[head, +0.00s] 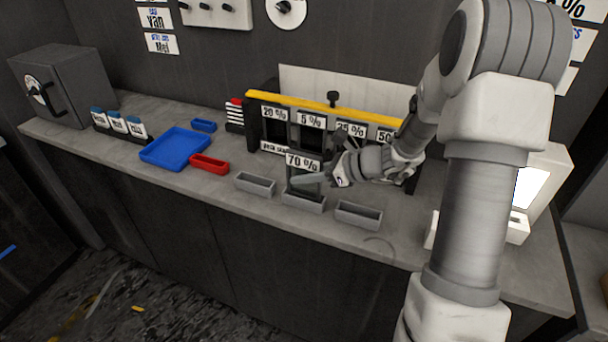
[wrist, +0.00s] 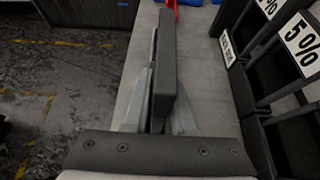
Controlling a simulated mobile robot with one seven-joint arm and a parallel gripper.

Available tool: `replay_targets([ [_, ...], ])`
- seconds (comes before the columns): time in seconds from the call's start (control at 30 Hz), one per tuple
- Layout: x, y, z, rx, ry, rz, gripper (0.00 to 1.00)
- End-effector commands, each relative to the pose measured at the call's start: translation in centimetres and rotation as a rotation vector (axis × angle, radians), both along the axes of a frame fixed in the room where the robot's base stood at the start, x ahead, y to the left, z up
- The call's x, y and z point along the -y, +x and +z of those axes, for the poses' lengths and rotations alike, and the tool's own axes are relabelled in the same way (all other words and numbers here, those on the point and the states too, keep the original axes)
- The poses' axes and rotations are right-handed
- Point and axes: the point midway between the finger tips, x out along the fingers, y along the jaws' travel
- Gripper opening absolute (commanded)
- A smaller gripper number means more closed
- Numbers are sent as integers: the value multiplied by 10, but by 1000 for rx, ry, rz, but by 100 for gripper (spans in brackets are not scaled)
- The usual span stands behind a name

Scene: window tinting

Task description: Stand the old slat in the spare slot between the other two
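A dark slat with a white "70 %" label (head: 303,160) stands upright at the middle grey holder (head: 303,202), one of three low holders in a row on the bench. Its lower end is partly hidden by my gripper (head: 314,180), so I cannot tell whether it is seated in the holder. In the wrist view the slat (wrist: 166,60) shows edge-on between the two light grey fingers of my gripper (wrist: 160,100), which appear closed on it. The left holder (head: 255,184) and right holder (head: 358,214) stand on either side and look empty.
Behind is a rack with a yellow top bar (head: 325,108), holding dark slats labelled 20 %, 5 %, 35 % and 50 %. A blue tray (head: 175,148) and red tray (head: 208,164) lie left. A white device (head: 535,190) stands right. The bench front edge is close.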

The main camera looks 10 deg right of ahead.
Motion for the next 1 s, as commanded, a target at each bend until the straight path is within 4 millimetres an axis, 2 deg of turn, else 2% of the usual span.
replay_targets([
  [0.03, 0, 0, 0, 0, 0, 0, 35],
  [0.1, 0, 0, 0, 0, 0, 0, 47],
  [0.5, 2, -1, 6, 0, 0, -1, 47],
  [1.0, 72, -51, 53, 1, -1, -3, 47],
])
